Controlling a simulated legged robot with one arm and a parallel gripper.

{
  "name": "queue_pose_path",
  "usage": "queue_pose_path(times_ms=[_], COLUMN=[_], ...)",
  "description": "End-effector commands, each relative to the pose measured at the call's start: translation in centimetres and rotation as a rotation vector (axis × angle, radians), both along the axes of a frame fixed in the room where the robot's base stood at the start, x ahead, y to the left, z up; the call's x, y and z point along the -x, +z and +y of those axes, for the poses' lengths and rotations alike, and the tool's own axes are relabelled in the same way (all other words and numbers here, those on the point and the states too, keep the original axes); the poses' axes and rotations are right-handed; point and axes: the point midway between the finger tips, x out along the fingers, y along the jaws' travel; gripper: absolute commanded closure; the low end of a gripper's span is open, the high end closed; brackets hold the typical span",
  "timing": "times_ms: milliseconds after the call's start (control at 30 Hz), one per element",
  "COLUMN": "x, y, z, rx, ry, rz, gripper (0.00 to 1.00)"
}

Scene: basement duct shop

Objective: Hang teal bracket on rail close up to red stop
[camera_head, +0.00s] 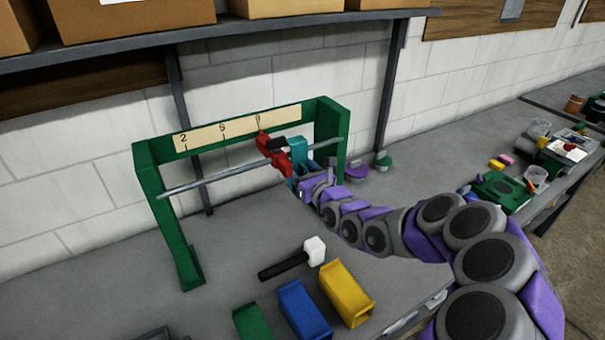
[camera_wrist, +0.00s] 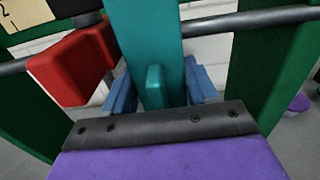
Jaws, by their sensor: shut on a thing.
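The teal bracket (camera_head: 298,153) is at the rail (camera_head: 215,179), just right of the red stop (camera_head: 270,148). In the wrist view the bracket (camera_wrist: 143,38) stands upright and covers part of the rail (camera_wrist: 250,20). The red stop (camera_wrist: 75,65) is close at its left; I cannot tell whether they touch. The bracket's top is out of that view, so I cannot tell whether its hook sits on the rail. My gripper (camera_head: 305,178) is shut on the bracket; its blue fingers (camera_wrist: 160,92) flank the bracket's tab.
A green frame (camera_head: 155,200) carries the rail and a numbered scale strip (camera_head: 222,132). Its right post (camera_head: 330,135) stands close to my gripper. A mallet (camera_head: 295,258) and yellow (camera_head: 347,293), blue (camera_head: 304,310) and green (camera_head: 252,322) parts lie on the bench in front.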

Motion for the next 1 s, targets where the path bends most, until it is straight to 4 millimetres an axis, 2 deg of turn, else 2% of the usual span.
queue_pose_path(times_ms=[133,500,900,933,1000], x=[-0.7,-0.7,-0.7,-0.7,-0.7], y=[-0.2,-2.1,-2.3,-2.3,-2.4], z=[0.6,0.6,0.6,0.6,0.6], rx=[0.000,0.001,0.001,0.001,0.001], ry=[0.002,0.002,0.001,0.001,0.001], rz=[0.001,0.000,-0.001,-0.001,-0.001], gripper=[0.81,0.81,0.81,0.40,0.34])
